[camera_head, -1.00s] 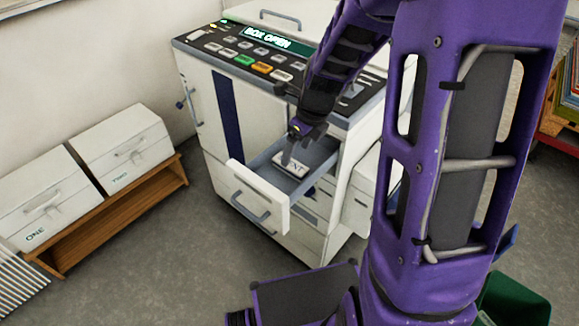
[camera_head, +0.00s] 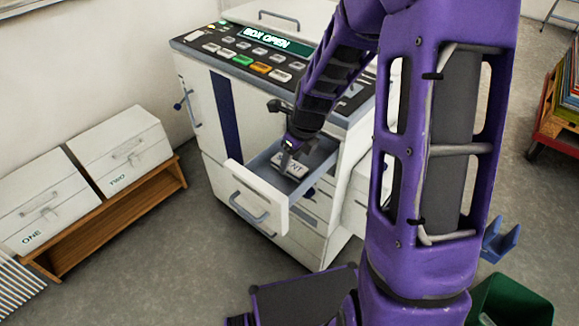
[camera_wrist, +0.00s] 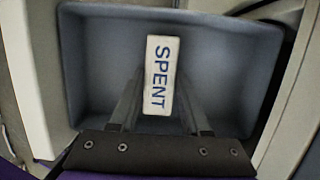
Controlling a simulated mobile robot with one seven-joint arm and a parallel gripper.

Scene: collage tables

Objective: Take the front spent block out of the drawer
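The drawer (camera_head: 262,187) is pulled out from the white machine. One white block lettered SPENT (camera_wrist: 162,75) lies in it, and the wrist view shows the rest of the drawer floor bare. In the head view the block (camera_head: 296,168) is partly covered by my gripper (camera_head: 287,160), which reaches down into the drawer. In the wrist view the two fingers of my gripper (camera_wrist: 160,85) stand on either side of the block, apart from each other. A narrow gap shows at the left finger; contact on the right is unclear.
The machine's panel (camera_head: 245,50) reads BOX OPEN. White boxes ONE (camera_head: 38,205) and TWO (camera_head: 120,150) stand on a wooden bench (camera_head: 115,220) at left. A green bin (camera_head: 510,303) is at lower right. The drawer walls (camera_wrist: 75,65) surround my fingers.

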